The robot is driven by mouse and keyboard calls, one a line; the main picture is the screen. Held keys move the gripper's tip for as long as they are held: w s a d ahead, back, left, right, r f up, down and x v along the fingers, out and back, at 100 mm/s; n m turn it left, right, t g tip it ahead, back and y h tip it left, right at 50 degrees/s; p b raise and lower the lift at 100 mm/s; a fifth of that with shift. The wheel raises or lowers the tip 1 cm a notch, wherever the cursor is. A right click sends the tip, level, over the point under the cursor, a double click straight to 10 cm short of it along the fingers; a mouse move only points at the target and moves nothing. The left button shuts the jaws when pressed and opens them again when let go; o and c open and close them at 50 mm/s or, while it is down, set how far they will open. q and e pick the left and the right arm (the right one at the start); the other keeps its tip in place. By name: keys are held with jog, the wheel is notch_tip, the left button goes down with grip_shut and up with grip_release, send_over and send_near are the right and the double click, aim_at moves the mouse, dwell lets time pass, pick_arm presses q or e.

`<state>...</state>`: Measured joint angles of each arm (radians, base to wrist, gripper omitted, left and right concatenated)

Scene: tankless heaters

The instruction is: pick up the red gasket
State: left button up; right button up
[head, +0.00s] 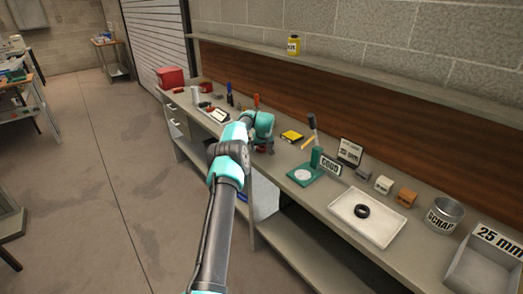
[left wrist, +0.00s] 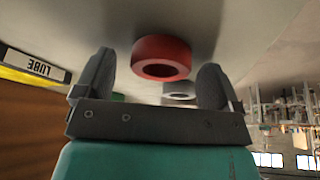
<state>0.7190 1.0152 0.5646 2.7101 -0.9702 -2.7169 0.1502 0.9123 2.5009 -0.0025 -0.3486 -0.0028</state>
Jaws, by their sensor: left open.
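The red gasket (left wrist: 161,58), a thick ring with a dark hole, shows in the left wrist view on the grey bench surface. It lies ahead of my left gripper (left wrist: 153,82), between the lines of its two dark fingers, and no finger visibly touches it. My left gripper is open and empty. In the head view my left gripper (head: 262,147) is low over the bench, and the arm hides much of the spot around it, so the gasket is not clear there. My right gripper is not in view.
A grey ring (left wrist: 180,92) lies near the gasket. A yellow LUBE box (head: 292,136) lies close by. To the right are a green gauge stand (head: 304,177), a white tray (head: 345,218) with a black ring (head: 362,211), and a SCRAP can (head: 444,214).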

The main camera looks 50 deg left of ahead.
aim_at(262, 147)
pick_arm(q)
jog(key=c, duration=1)
jog(key=shift+r, duration=0.15)
jog(key=shift+r, duration=1.7)
jog(key=s+d, duration=0.3)
jog(key=d, duration=0.1)
jog(key=s+d+r, duration=0.1)
jog(key=s+d, duration=0.6)
jog(key=d, duration=0.1)
jog(key=shift+s+r, duration=0.15)
jog(key=shift+s, duration=0.1)
